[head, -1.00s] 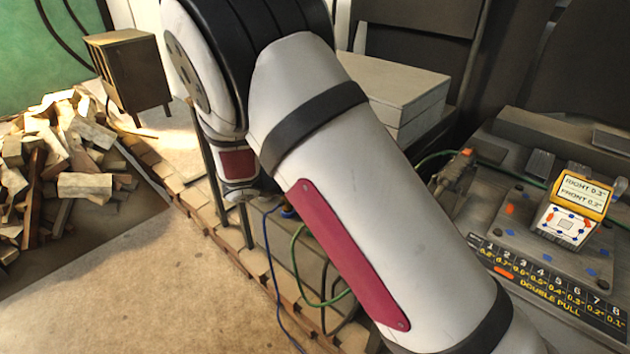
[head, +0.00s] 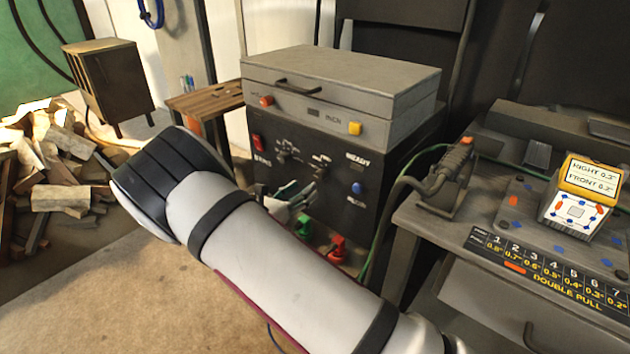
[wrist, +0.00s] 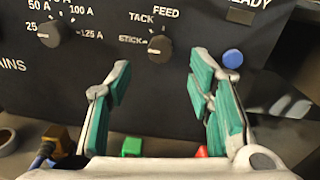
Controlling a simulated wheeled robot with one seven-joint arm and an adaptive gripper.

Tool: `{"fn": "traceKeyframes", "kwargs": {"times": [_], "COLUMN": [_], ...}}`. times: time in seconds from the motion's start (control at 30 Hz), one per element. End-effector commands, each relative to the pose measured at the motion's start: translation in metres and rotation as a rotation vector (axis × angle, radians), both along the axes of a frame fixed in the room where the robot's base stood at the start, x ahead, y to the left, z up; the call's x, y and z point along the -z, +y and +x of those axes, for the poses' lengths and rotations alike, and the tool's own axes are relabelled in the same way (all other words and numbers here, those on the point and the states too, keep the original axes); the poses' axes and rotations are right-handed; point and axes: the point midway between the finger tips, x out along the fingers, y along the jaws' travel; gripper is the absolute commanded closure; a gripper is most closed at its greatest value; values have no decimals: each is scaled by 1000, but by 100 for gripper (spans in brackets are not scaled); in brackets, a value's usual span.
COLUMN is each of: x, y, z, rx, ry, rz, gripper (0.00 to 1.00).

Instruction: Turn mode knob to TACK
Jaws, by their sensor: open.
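The black mode knob (wrist: 160,47) is on the dark front panel in the wrist view, with STICK at its left, TACK at upper left and FEED above. My gripper (wrist: 158,85) is open and empty, with green-padded fingers on either side below the knob; the knob appears between and beyond the fingertips, apparently untouched. In the head view my gripper (head: 298,197) is in front of the welder panel (head: 350,215), and the mode knob is too small there to make out surely.
An amperage knob (wrist: 50,33) is left of the mode knob, and a blue button (wrist: 232,58) is close to the right finger. Red (head: 337,250) and green connectors sit low on the panel. A grey case (head: 340,80) tops the welder. A workbench (head: 425,220) stands at right.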

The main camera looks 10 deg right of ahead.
Motion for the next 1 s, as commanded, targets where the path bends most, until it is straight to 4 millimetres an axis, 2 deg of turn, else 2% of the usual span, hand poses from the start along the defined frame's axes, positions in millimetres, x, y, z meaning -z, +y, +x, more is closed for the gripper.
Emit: {"fn": "traceKeyframes", "kwargs": {"times": [0.1, 0.33, 0.5, 0.8, 1.0], "x": [0, 1, 0, 0, 0], "y": [-20, -46, -53, -55, -55], "z": [15, 35, 41, 42, 42], "rx": [4, 1, 0, 0, 0], "ry": [-2, -1, 0, 0, 0], "rz": [-1, 0, 0, 0, 0], "gripper": [52, 52, 52, 52, 98]}}
